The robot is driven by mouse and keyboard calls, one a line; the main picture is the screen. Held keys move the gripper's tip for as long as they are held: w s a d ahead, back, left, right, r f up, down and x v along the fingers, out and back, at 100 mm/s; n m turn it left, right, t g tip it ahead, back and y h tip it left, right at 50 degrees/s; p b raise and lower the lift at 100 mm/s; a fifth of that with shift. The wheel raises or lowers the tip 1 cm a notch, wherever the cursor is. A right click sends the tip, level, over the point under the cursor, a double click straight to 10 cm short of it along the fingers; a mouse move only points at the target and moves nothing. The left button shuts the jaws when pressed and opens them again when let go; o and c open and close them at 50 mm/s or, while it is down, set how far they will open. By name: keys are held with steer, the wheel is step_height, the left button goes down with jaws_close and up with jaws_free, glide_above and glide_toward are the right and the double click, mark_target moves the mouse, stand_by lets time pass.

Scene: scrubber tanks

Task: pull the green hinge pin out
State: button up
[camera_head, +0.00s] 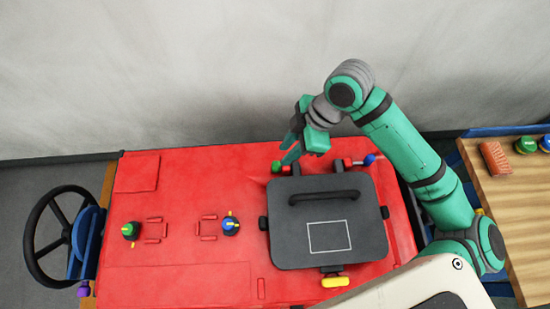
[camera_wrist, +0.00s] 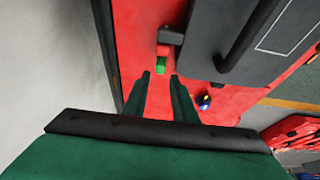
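The green hinge pin (camera_head: 276,167) shows its small green head at the far left corner of the dark lid (camera_head: 285,225), by the left hinge. In the wrist view the green pin head (camera_wrist: 161,65) lies just beyond my fingertips, roughly in line with the gap between them. My gripper (camera_head: 287,160) points down and left over the back edge of the red deck, close to the pin. In the wrist view my gripper (camera_wrist: 160,75) is open, with nothing between its fingers. I cannot tell whether a finger touches the pin.
A blue-ended pin (camera_head: 369,160) sits at the right hinge. The lid has a dark handle (camera_head: 325,197) and a yellow latch (camera_head: 335,282). Green (camera_head: 130,231) and blue (camera_head: 230,225) knobs stand on the red deck (camera_head: 180,250). A wooden table (camera_head: 505,200) is at right.

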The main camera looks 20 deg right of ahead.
mark_target(277, 163)
steer(key=x, duration=0.7)
steer(key=shift+a+r, duration=0.1)
steer(key=shift+f, duration=0.6)
steer(key=shift+c, duration=0.6)
steer(key=shift+a, duration=0.1)
jaws_close()
